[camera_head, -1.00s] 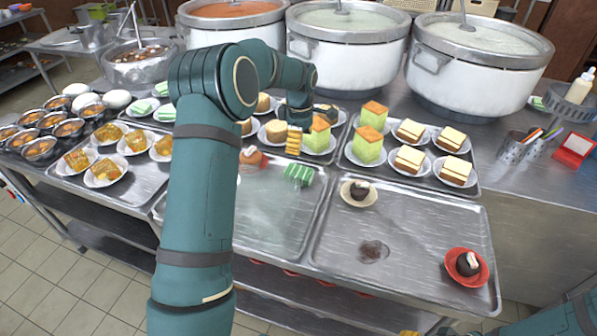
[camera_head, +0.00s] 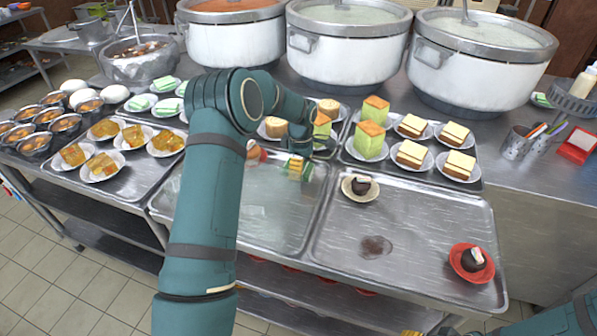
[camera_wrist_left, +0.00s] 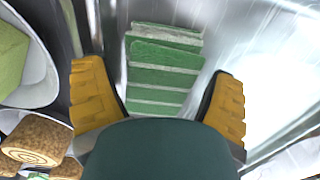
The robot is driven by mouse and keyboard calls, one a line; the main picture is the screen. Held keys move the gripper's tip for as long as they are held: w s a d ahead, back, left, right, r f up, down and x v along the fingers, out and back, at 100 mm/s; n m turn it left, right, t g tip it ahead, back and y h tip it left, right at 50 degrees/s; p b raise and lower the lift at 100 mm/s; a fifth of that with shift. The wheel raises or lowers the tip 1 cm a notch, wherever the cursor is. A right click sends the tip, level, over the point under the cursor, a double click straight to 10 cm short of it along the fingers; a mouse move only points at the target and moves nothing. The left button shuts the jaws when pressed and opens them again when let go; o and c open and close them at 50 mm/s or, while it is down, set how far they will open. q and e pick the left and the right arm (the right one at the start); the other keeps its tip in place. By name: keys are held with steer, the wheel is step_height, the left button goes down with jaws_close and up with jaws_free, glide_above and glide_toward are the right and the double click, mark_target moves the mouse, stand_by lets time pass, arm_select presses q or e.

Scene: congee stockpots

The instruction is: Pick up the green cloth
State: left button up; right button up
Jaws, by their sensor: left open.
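The green cloth (camera_head: 308,172) is a small folded piece with pale stripes, lying on the left empty metal tray in the head view. In the left wrist view the cloth (camera_wrist_left: 163,72) lies between the two yellow fingers. My left gripper (camera_head: 295,168) is over the cloth and partly hides it; its fingers also show in the left wrist view (camera_wrist_left: 160,90). They are open, one on each side of the cloth, with gaps visible. Of my right gripper only a bit of yellow (camera_head: 410,333) shows at the bottom edge.
The left tray (camera_head: 230,225) is otherwise mostly clear. Beside it, the right tray (camera_head: 430,250) holds a dark cake on a pale saucer (camera_head: 361,188) and one on a red saucer (camera_head: 471,262). Plated cakes (camera_head: 370,140) stand behind; large pots (camera_head: 345,50) line the back.

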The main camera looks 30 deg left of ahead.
arm_select(q)
steer(key=c, duration=1)
steer(key=shift+r, duration=0.1)
step_height(320, 180, up, 10)
steer(key=shift+f+p, duration=0.1)
steer(key=shift+p, duration=1)
steer(key=shift+o, duration=0.7)
